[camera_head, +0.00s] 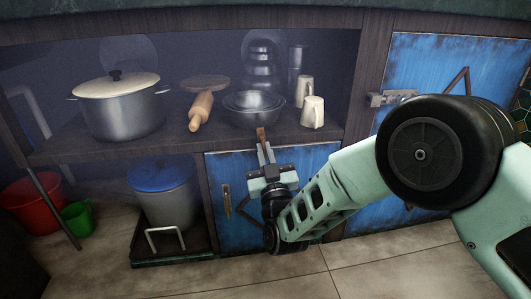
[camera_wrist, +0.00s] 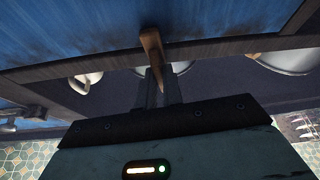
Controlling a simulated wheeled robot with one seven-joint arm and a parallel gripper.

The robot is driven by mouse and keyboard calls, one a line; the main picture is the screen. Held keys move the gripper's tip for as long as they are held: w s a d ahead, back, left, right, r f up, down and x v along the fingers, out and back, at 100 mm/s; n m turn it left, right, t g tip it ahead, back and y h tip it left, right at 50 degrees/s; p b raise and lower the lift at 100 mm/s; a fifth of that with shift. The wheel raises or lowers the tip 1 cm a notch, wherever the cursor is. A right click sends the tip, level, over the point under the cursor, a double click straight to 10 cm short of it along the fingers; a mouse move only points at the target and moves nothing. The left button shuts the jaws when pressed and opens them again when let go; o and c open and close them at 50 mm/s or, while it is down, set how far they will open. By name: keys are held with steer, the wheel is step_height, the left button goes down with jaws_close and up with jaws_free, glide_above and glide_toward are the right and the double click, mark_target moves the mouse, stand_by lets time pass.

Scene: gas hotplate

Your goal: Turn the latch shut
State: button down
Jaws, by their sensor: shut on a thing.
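The latch (camera_head: 261,134) is a small brown wooden piece at the top edge of the low blue door (camera_head: 305,163), below the shelf. It stands upright, its length running across the edge. In the wrist view the latch (camera_wrist: 153,47) crosses the dark frame strip beside the blue panel. My gripper (camera_head: 265,152) reaches up in front of the door, its narrow fingers shut on the lower part of the latch. In the wrist view my gripper's fingers (camera_wrist: 158,84) meet the latch; they partly hide its end.
A pot (camera_head: 122,106), a rolling pin (camera_head: 200,111), metal bowls (camera_head: 254,110) and mugs (camera_head: 312,112) stand on the shelf above. A taller blue door (camera_head: 440,66) with a metal bolt (camera_head: 390,97) is at right. A blue-lidded bin (camera_head: 164,203) stands left of the low door.

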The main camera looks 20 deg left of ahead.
steer(key=shift+m+t+h, duration=0.3)
steer(key=shift+m+h, duration=0.2)
steer(key=shift+m, duration=0.7)
steer(key=c, duration=1.5)
jaws_free()
steer(key=shift+c, duration=0.2)
steer(key=shift+s, duration=0.1)
steer(key=p+v, duration=0.4)
steer(key=v, duration=1.3)
steer(key=shift+f+p, duration=0.2)
steer(key=shift+p, duration=0.2)
